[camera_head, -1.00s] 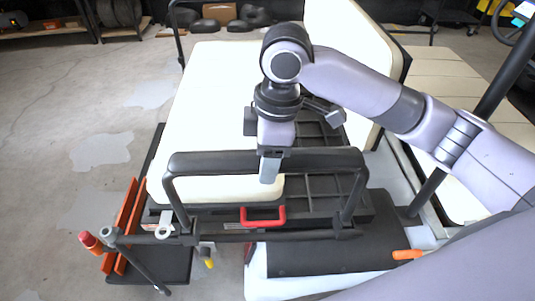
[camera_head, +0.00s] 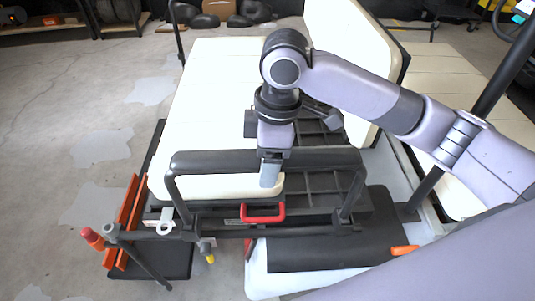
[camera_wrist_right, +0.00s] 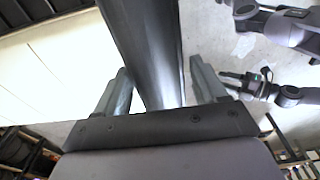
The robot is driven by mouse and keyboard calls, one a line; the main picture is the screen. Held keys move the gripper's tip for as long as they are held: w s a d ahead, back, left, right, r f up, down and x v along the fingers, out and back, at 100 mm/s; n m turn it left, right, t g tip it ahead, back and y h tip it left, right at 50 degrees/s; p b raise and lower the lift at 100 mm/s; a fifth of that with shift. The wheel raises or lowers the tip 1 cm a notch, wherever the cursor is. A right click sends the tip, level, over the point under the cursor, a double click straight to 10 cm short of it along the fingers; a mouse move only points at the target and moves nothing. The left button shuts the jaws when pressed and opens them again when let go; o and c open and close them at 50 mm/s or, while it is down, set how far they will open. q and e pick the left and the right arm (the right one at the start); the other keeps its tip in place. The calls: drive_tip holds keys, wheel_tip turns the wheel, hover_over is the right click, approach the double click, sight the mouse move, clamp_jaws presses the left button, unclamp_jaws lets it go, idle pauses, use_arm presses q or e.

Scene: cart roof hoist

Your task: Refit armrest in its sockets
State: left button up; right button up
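The armrest is a dark padded bar (camera_head: 215,161) with a bent leg at each end, upright in front of the cream seat. Its legs reach down to a dark rail (camera_head: 235,234); I cannot tell whether the leg ends sit in sockets. My right gripper (camera_head: 270,172) is over the middle of the bar from above. In the right wrist view my right gripper (camera_wrist_right: 160,85) has a finger on each side of the dark bar (camera_wrist_right: 150,35), with a narrow gap showing.
The cream seat cushion (camera_head: 213,85) lies behind the armrest, with an upright backrest (camera_head: 355,55) to its right. A red handle (camera_head: 263,218) is below the bar. Orange panels (camera_head: 128,225) and a red-tipped lever (camera_head: 92,238) stand at left.

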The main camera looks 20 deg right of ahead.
drive_tip(key=shift+o, duration=0.4)
drive_tip(key=r, duration=0.7)
drive_tip(key=shift+s+d, duration=0.1)
drive_tip(key=shift+d, duration=0.3)
drive_tip(key=shift+s, duration=0.1)
